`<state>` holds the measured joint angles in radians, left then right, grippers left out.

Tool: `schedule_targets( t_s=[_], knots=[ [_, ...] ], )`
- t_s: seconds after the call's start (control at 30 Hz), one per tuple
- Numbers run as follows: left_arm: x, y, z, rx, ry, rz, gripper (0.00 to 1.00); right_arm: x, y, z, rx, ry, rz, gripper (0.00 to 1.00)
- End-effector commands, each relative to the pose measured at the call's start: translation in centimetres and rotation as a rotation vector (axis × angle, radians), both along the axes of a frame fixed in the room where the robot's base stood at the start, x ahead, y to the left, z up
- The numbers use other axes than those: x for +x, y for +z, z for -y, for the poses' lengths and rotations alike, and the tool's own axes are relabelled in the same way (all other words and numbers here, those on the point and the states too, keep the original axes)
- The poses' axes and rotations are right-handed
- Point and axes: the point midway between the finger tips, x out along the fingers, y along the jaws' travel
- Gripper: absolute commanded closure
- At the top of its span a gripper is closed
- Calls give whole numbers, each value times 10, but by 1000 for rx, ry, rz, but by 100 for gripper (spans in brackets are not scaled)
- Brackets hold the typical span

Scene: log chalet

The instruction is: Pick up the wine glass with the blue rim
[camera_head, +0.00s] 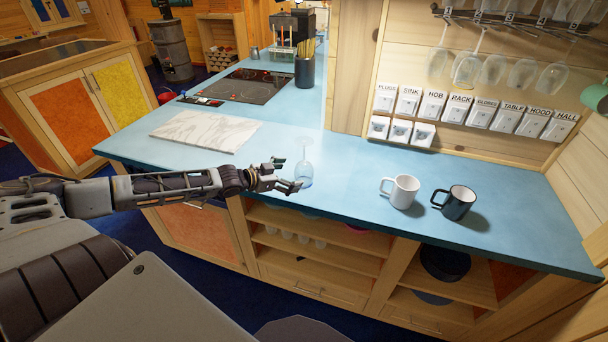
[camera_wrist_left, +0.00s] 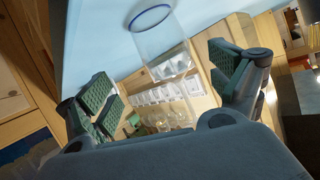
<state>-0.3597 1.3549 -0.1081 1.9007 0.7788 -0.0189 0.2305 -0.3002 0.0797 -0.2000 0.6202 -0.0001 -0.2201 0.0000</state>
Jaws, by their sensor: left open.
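The wine glass with the blue rim (camera_head: 304,174) stands upside down on the blue counter, its bowl at the bottom and its foot on top. In the left wrist view the clear glass (camera_wrist_left: 160,45) shows its blue rim at the top of the picture, against the counter. My left gripper (camera_head: 285,174) is open just left of the glass at low height. In its wrist view the two green-padded fingers (camera_wrist_left: 160,78) are spread wide, with the glass lying ahead in the gap. I see no finger contact with it. My right gripper is out of view.
A white mug (camera_head: 404,192) and a dark mug (camera_head: 459,204) stand to the right on the counter (camera_head: 340,195). A marble board (camera_head: 205,131) lies at left, before the hob (camera_head: 248,86). Several glasses hang from a wall rack (camera_head: 520,22). Open shelves lie below the counter.

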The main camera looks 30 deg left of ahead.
Motion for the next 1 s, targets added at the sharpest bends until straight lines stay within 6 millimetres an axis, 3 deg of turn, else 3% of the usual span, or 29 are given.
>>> schedule_targets(
  t_s=[1.0],
  knots=[
    [21,-10,7,-2,1,1,8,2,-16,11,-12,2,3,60]
  ],
)
